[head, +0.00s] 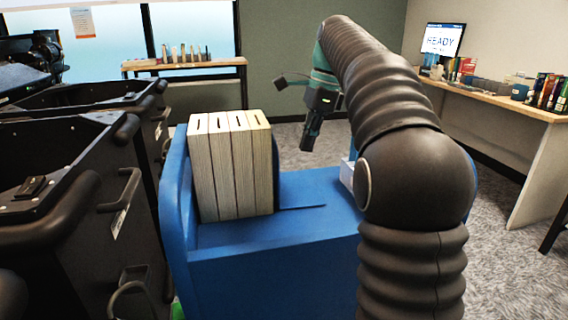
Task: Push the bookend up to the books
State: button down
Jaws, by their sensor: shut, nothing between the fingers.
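Several cream-coloured books (230,165) stand upright in a tight row at the left end of a blue cart top (250,232).
A white object (347,173) on the cart is partly hidden behind my arm. Black bins (75,190) with handles stand close on the left. A desk (500,100) with a monitor and a shelf (185,66) stand farther back.

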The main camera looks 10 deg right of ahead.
jog(key=x, duration=0.5)
jog(key=shift+a+f, duration=0.25)
jog(key=shift+a+r, duration=0.15)
jog(key=shift+a, duration=1.7)
